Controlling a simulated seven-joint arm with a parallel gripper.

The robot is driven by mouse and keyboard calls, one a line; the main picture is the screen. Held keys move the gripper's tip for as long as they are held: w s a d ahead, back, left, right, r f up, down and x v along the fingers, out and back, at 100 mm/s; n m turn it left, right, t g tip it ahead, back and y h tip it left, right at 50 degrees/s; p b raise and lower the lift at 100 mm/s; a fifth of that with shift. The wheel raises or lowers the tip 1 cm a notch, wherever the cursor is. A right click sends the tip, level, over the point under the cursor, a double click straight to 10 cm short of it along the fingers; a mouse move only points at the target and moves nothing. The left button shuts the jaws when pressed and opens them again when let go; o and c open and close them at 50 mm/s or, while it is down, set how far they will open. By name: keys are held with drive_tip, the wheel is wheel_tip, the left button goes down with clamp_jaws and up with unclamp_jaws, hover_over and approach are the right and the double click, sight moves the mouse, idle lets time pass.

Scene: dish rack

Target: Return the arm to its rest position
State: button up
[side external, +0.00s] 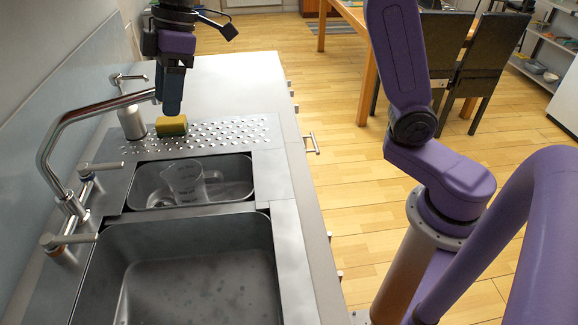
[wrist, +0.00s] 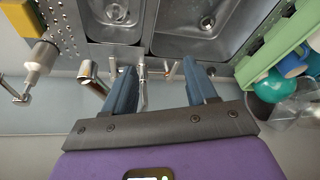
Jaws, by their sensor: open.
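My gripper (side external: 172,98) hangs fingers-down at the upper left of the side view, in line with the yellow-green sponge (side external: 171,126) below it in the picture. How high it is above the counter is hard to tell. In the wrist view my gripper (wrist: 158,76) shows two blue fingers spread apart with nothing held between them. The tap (wrist: 142,88) shows in the gap between the fingers, farther off. The sponge (wrist: 14,22) is at the upper left of the wrist view, clear of the fingers.
A steel tap (side external: 82,130) arches beside the sinks. A soap dispenser (side external: 132,122) stands by the sponge. A clear measuring jug (side external: 184,184) sits in the small sink. A green dish rack (wrist: 275,42) with cups is at the wrist view's right. The large sink (side external: 200,285) looks empty.

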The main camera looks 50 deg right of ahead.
drive_tip(key=s+d+f+h, duration=0.1)
drive_tip(key=s+d+f, duration=0.2)
drive_tip(key=s+d, duration=0.3)
drive_tip(key=s+d+f+h, duration=0.1)
drive_tip(key=s+d+f, duration=0.3)
drive_tip(key=s, duration=1)
drive_tip(key=s+d+f+h, duration=0.1)
drive_tip(key=s+d+f, duration=0.3)
drive_tip(key=s+d, duration=0.4)
drive_tip(key=shift+s+d+f+m+g, duration=0.2)
drive_tip(key=shift+s+m+g, duration=0.15)
drive_tip(key=shift+s, duration=0.65)
